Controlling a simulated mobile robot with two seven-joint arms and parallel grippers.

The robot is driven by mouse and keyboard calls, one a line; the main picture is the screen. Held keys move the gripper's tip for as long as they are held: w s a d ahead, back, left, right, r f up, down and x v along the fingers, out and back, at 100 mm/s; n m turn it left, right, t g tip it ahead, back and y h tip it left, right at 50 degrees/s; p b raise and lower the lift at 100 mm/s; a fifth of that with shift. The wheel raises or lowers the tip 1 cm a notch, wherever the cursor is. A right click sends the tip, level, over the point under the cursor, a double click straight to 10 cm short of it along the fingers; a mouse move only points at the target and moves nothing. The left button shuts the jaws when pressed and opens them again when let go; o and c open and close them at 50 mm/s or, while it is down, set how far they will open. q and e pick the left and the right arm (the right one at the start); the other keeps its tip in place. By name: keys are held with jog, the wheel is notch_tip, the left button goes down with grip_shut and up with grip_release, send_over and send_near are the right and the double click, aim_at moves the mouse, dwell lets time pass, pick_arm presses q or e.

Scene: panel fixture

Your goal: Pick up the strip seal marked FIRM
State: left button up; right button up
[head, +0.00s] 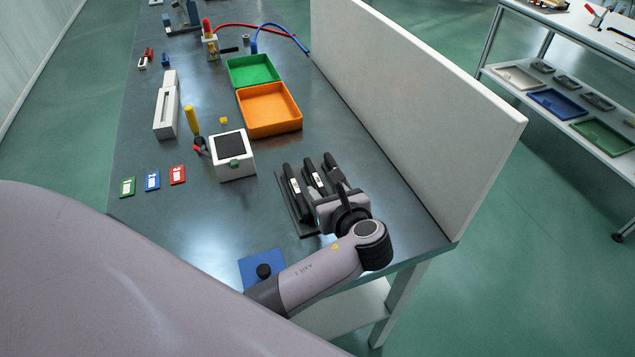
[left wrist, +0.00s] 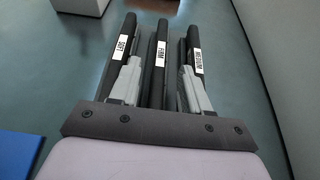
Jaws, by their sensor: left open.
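Three black strip seals stand side by side in a dark rack (head: 305,228). In the left wrist view the labels read SOFT on the left seal (left wrist: 122,42), FIRM on the middle seal (left wrist: 161,50) and MEDIUM on the right seal (left wrist: 197,60). In the head view the FIRM seal (head: 314,177) is the middle one. My left gripper (left wrist: 161,66) is open, its grey fingers on either side of the FIRM seal, apart from it as far as I can tell. In the head view the left gripper (head: 340,205) covers the seals' near ends. My right gripper is not in view.
A white panel (head: 420,110) stands along the right of the table. A blue pad (head: 255,262) with a black knob lies near the front edge. A white box (head: 232,165), an orange tray (head: 270,132) and coloured cards (head: 152,181) are farther left.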

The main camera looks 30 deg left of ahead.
aim_at(318, 185)
pick_arm(q)
jog(key=shift+x, duration=1.4)
jog(key=shift+r, duration=0.1)
grip_shut()
